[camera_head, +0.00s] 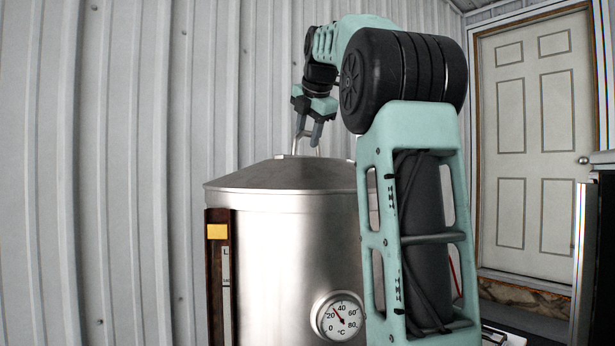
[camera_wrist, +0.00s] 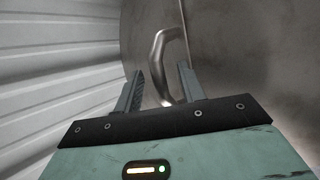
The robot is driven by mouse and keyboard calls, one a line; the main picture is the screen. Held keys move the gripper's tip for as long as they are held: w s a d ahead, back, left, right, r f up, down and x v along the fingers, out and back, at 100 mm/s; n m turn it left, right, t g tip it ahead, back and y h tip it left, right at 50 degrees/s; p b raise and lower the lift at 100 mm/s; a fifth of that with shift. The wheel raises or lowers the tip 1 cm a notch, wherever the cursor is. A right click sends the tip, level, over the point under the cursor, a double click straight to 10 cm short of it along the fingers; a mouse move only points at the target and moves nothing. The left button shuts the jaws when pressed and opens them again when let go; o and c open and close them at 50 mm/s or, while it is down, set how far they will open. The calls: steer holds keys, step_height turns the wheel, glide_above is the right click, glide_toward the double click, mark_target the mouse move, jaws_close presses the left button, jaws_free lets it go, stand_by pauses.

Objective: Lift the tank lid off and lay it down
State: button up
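The steel tank (camera_head: 275,260) stands in front of me with a dial thermometer on its side. Its shallow conical lid (camera_head: 260,176) sits on top, and the lid's surface also shows in the wrist view (camera_wrist: 245,60). A bent metal handle (camera_head: 294,146) rises from the lid's top; in the wrist view the handle (camera_wrist: 157,65) reaches down between the fingers. My gripper (camera_head: 308,140) points down at the handle from above. In the wrist view my gripper (camera_wrist: 160,82) is open, one finger on each side of the handle, with visible gaps.
A corrugated metal wall (camera_head: 110,150) runs close behind and left of the tank. A closed white door (camera_head: 525,150) is at the right. A dark appliance edge (camera_head: 600,250) stands at the far right. My arm hides the tank's right side.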

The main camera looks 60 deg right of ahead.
steer(key=shift+x, duration=1.35)
jaws_close()
steer(key=shift+r, duration=0.2)
steer(key=shift+r, duration=0.15)
